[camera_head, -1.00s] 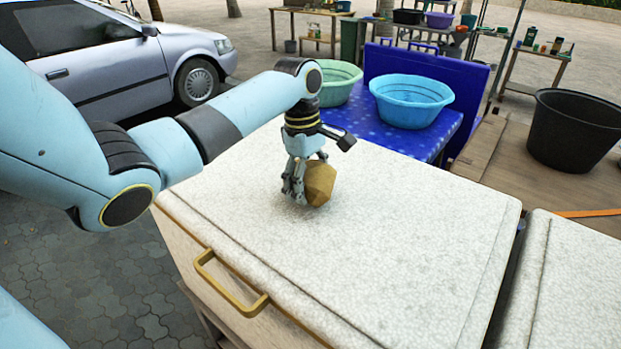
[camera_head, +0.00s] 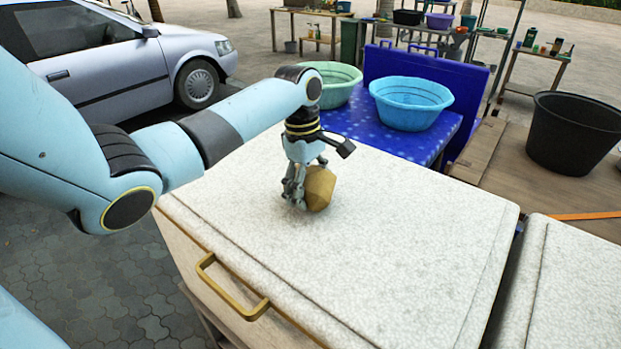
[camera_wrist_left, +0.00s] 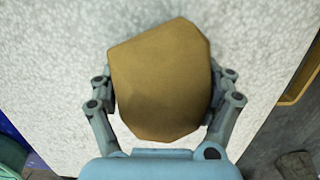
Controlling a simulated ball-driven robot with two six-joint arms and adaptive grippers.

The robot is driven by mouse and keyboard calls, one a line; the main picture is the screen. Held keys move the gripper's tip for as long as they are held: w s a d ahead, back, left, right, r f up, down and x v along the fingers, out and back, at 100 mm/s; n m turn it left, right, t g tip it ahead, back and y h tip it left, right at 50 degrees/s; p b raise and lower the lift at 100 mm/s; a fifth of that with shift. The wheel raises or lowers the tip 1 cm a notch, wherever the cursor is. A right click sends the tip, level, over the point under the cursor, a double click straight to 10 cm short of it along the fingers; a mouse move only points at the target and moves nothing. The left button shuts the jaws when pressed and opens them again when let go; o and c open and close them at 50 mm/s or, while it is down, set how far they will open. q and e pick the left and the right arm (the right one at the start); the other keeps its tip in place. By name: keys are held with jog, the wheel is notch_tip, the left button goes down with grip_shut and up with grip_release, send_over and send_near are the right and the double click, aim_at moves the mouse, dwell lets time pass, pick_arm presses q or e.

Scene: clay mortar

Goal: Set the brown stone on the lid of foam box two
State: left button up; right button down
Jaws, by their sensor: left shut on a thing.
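The brown stone (camera_head: 319,188) is a faceted, ochre-brown lump at the white speckled lid (camera_head: 400,230) of a foam box with a brass handle. My left gripper (camera_head: 307,190) is shut on the stone, pointing down over the back left part of the lid. In the left wrist view the stone (camera_wrist_left: 162,80) sits between both fingers, with the lid (camera_wrist_left: 60,70) behind it. The stone is at or very near the lid surface; I cannot tell whether it touches. No box number is readable. My right gripper is not in view.
A second white lid (camera_head: 575,290) lies to the right across a narrow gap. Behind stand a blue basin (camera_head: 410,103), a green basin (camera_head: 335,82) and a black tub (camera_head: 575,130). The front and right of the near lid are clear.

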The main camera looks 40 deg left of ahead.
aim_at(310, 171)
pick_arm(q)
jog(key=shift+f, duration=0.45)
dwell(0.6)
jog(key=o, duration=1.6)
jog(key=shift+s+f, duration=0.1)
notch_tip(310, 171, up, 3)
jog(key=p, duration=0.2)
jog(key=shift+r+p, duration=0.2)
jog(key=shift+p, duration=0.15)
jog(key=shift+r, duration=3.4)
